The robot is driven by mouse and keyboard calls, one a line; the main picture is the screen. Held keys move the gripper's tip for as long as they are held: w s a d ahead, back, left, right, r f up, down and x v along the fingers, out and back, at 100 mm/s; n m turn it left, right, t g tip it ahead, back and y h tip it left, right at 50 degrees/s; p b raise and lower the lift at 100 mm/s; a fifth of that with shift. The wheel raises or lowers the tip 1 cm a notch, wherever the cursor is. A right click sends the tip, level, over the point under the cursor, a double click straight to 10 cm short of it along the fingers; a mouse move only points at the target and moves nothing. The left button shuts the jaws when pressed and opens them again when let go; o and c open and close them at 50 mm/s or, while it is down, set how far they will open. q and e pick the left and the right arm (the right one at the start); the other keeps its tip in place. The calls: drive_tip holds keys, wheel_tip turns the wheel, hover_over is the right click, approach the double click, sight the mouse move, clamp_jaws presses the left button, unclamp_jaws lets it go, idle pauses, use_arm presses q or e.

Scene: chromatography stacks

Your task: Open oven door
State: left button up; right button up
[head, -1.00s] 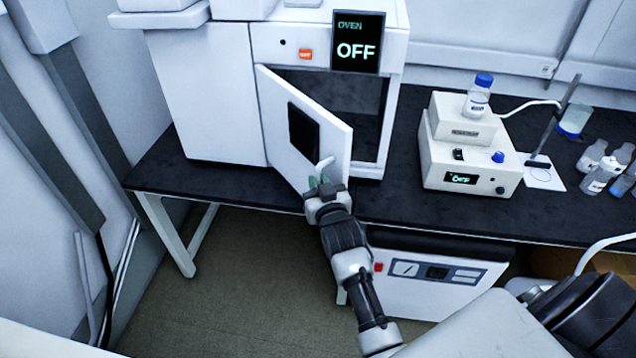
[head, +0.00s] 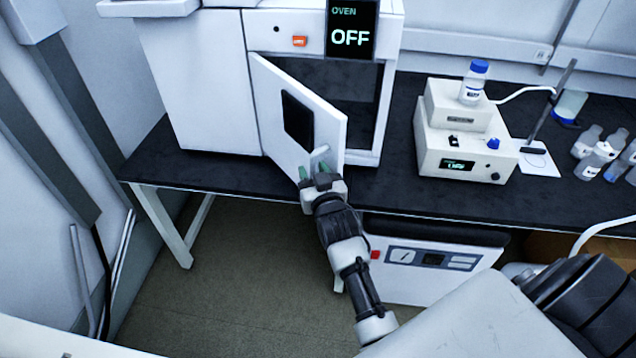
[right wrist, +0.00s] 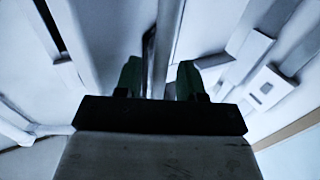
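The oven (head: 205,80) is a white cabinet on the black bench, with an OFF display (head: 350,38). Its door (head: 275,125) is hinged at the left and stands partly open, swung out toward me; the dark chamber (head: 350,80) shows behind it. A pale handle (head: 319,154) sticks out near the door's free edge. My right gripper (head: 313,169) is at this handle, its green fingers apart. In the right wrist view the fingers (right wrist: 158,78) also stand apart, with a pale and dark strip beyond the gap; contact with the handle is unclear. My left gripper is not seen.
A white instrument (head: 462,150) with a blue-capped bottle (head: 473,82) stands right of the oven. Several bottles (head: 598,155) and a stand (head: 540,125) are farther right. A white unit (head: 430,270) sits under the bench. The floor (head: 230,280) left of my right arm is clear.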

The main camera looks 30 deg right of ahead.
drive_tip(key=b+v, duration=0.2)
drive_tip(key=v, duration=0.8)
